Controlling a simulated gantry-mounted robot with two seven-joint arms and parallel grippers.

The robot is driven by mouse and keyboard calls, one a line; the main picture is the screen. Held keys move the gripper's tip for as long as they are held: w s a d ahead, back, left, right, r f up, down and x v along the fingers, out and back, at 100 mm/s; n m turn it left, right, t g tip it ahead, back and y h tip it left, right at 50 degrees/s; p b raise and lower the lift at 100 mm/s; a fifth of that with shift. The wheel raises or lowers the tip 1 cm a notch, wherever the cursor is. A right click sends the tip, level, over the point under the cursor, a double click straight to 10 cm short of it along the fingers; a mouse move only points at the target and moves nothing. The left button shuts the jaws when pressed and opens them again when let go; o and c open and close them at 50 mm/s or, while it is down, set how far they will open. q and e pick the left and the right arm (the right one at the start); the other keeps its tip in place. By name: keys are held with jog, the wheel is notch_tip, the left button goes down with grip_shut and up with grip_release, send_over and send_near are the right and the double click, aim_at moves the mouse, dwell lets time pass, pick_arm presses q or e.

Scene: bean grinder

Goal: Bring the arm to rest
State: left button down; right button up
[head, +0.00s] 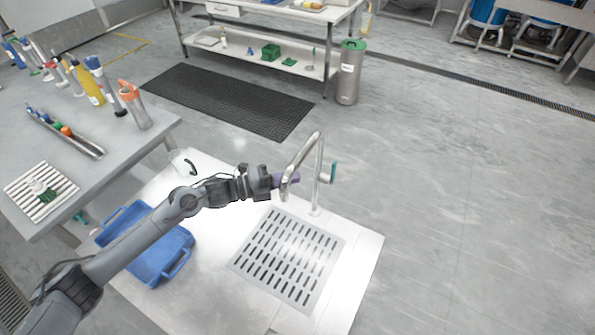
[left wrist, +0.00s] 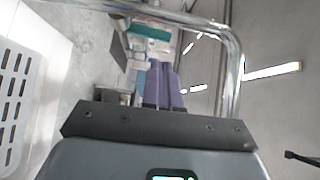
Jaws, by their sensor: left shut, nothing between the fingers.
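My left arm reaches in from the left over the white counter in the head view. My left gripper (head: 288,180) is at the metal faucet (head: 310,165), with its purple fingers beside the curved spout. In the left wrist view the purple fingers (left wrist: 164,85) are shut together with nothing between them. The faucet pipe (left wrist: 233,65) arches around them there. I cannot tell whether the fingers touch the pipe. My right gripper is not in view.
A slotted drain plate (head: 288,258) lies in the counter below the gripper. A blue tray (head: 150,245) lies under my left arm. A grey table (head: 95,125) with bottles is at left. The floor at right is clear.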

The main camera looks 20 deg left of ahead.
pick_arm(q)
jog(key=s+d+f+n, duration=0.2)
jog(key=s+d+f, duration=0.2)
jog(key=s+f, duration=0.45)
jog(key=s+d+f+n+t+y, duration=0.1)
jog(key=s+d+f+n, duration=0.4)
jog(key=s+d, duration=0.35)
jog(key=s+a+n+g+y, duration=0.4)
jog(key=s+a+n+y, duration=0.2)
jog(key=s+n, duration=0.35)
jog(key=s+a+n+g+y, duration=0.5)
jog(key=s+a+n+y, duration=0.25)
jog(key=n, duration=0.25)
notch_tip(320, 180, up, 34)
jog(key=d+p, duration=0.1)
jog(key=p, duration=3.3)
jog(key=shift+h+p, duration=0.4)
jog(key=shift+h, duration=0.05)
jog(key=shift+m, duration=0.25)
